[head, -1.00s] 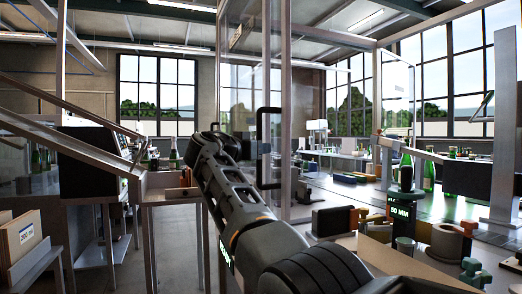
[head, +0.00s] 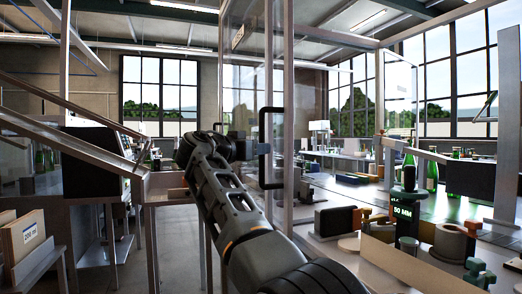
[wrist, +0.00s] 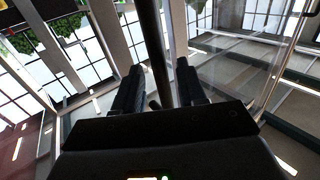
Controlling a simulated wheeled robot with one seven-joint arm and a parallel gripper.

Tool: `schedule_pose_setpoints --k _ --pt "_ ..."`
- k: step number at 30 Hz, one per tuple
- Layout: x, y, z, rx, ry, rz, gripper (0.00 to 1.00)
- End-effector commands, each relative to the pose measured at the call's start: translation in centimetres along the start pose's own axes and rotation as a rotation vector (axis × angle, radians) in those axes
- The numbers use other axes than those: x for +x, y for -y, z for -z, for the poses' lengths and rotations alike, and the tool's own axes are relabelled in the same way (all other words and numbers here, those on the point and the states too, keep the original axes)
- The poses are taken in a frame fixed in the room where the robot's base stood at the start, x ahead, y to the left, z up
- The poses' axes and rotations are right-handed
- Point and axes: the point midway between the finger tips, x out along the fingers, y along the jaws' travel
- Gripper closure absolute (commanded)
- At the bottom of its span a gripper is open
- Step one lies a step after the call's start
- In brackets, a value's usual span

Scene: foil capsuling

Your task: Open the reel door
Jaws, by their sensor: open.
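The reel door appears to be the tall, clear glass panel (head: 241,85) in a grey metal frame, left of centre in the head view. Its black vertical bar handle (head: 282,145) stands out from the frame. My gripper (head: 250,148) is at the handle's height, close to its left side. In the wrist view the dark handle bar (wrist: 152,35) runs down between the two black fingers of my open gripper (wrist: 158,72). Gaps show beside the bar, and I cannot tell whether either finger touches it. Whether the door is ajar is unclear.
A workbench with a 50 MM sign (head: 402,217), green bottles (head: 409,172) and small fixtures fills the right. A sloped chute (head: 60,118) and small table (head: 165,186) stand left.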

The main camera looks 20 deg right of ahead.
Motion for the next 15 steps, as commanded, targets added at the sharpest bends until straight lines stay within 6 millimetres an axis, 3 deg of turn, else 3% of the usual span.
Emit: schedule_pose_setpoints --k 6,15 --pt "-3.6 0.1 -0.1 0.001 -0.001 0.002 0.59" --pt "-5.2 0.0 0.0 0.0 0.0 0.0 0.59"
